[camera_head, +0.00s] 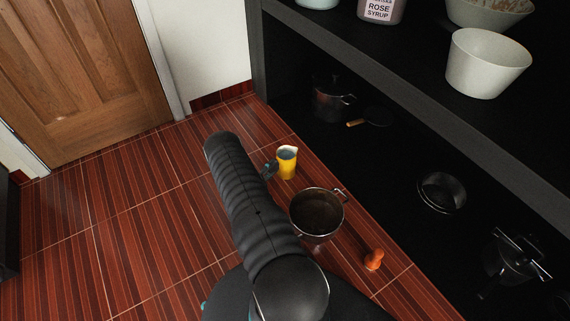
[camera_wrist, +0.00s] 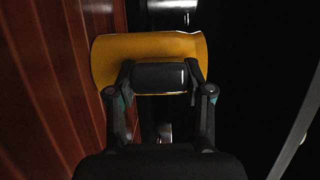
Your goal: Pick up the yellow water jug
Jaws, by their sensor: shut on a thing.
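The yellow water jug (camera_head: 287,168) is upright in the head view, near the edge where the red floor meets the dark shelving. My gripper (camera_head: 269,170) is at its left side, partly hidden by my arm. In the wrist view the jug (camera_wrist: 150,48) fills the upper middle as a broad yellow shape.
A metal pot (camera_head: 317,213) is just in front of the jug, with an orange-red object (camera_head: 374,260) farther right. Dark shelving on the right holds a white bowl (camera_head: 487,65), a pan (camera_head: 377,116) and a round metal dish (camera_head: 441,194). Red floor (camera_head: 130,225) is open on the left.

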